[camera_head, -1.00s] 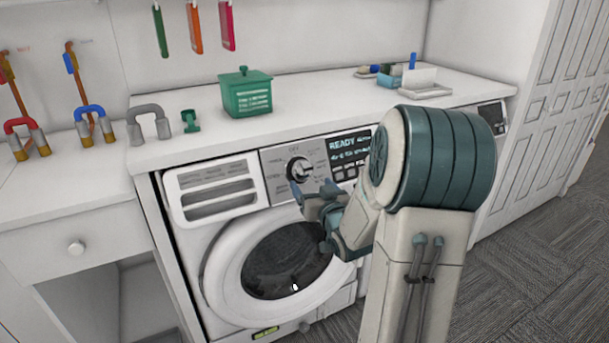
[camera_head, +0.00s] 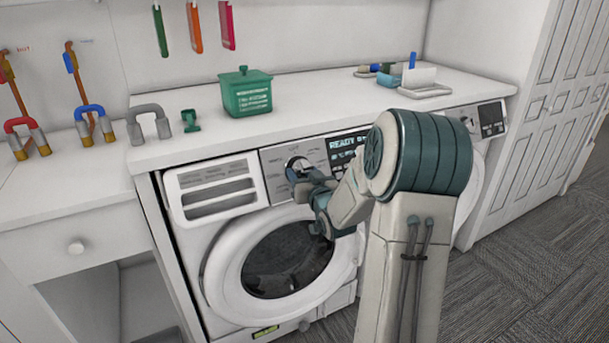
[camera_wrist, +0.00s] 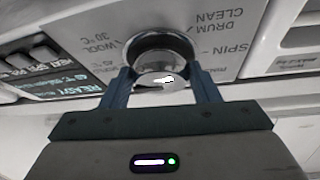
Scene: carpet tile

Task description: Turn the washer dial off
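The washer dial (camera_head: 297,163) is a round silver knob on the front panel of the near washer (camera_head: 215,240). In the wrist view the dial (camera_wrist: 160,55) sits straight ahead, between the tips of my two fingers. My gripper (camera_wrist: 160,80) is open, with one finger at each side of the dial; whether either finger touches it I cannot tell. In the head view my gripper (camera_head: 298,176) is at the dial and hides its lower part. The dial's pointer cannot be read. The display (camera_head: 346,145) shows READY and is partly hidden by my arm.
The detergent drawer (camera_head: 215,188) is left of the dial and the round door (camera_head: 285,260) is below. A green box (camera_head: 246,92) stands on the countertop (camera_head: 330,95). A second machine (camera_head: 490,118) is to the right.

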